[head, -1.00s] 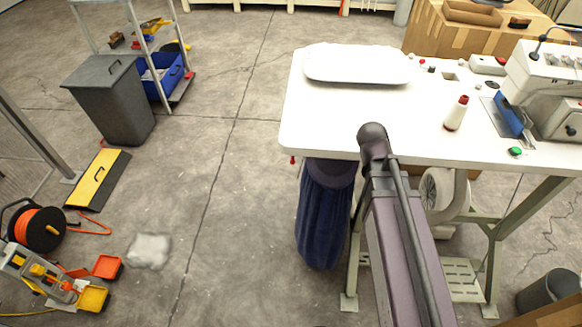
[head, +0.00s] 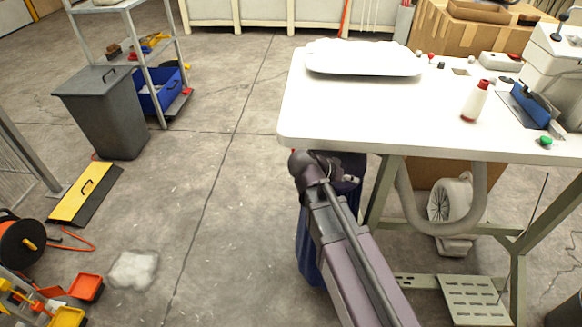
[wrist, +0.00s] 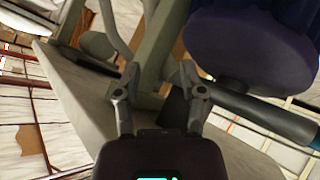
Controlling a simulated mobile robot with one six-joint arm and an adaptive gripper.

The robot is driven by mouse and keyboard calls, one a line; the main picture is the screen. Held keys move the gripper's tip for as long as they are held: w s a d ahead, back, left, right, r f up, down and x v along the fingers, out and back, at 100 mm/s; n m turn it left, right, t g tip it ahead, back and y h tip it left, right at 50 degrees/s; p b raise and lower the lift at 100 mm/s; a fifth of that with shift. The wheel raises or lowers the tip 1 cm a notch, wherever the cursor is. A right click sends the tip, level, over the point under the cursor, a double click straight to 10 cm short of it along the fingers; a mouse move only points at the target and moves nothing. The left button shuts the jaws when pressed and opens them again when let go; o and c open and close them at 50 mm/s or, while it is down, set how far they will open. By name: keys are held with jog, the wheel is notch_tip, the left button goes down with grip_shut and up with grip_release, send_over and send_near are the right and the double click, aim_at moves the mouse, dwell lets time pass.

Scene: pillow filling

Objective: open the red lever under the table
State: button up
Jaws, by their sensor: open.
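A sliver of the red lever (head: 293,152) shows at the underside of the white table's (head: 400,125) front left corner, mostly hidden behind my arm. I cannot make out the lever in the wrist view. My gripper (wrist: 160,85) is open and empty in the wrist view, its two fingers spread apart under the table. A dark round purple piece (wrist: 250,45) is to the right of the fingers, with dark blue cloth above it. In the head view my arm hides most of the gripper's surroundings.
A dark blue bag (head: 308,255) hangs below the table, partly behind my arm. A table leg (head: 378,195) and a blower with a grey hose (head: 455,205) stand to the right. A white pillow (head: 362,58) lies on the table.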

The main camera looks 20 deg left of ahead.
jog(key=s+a+f+t+b, duration=0.1)
jog(key=a+f+t+b, duration=0.1)
jog(key=a+b, duration=0.3)
jog(key=s+a+f+m+t+b, duration=0.1)
jog(key=a+t+b, duration=0.3)
jog(key=a, duration=0.7)
jog(key=a+f+m+t+y+b, duration=0.1)
jog(key=a+f+t+b, duration=0.2)
jog(key=a+b, duration=0.4)
jog(key=shift+s+a+t, duration=0.4)
jog(key=shift+a+t, duration=0.1)
jog(key=shift+a, duration=0.25)
jog(key=shift+w+f, duration=0.1)
jog(key=shift+w, duration=0.05)
jog(key=shift+x, duration=6.8)
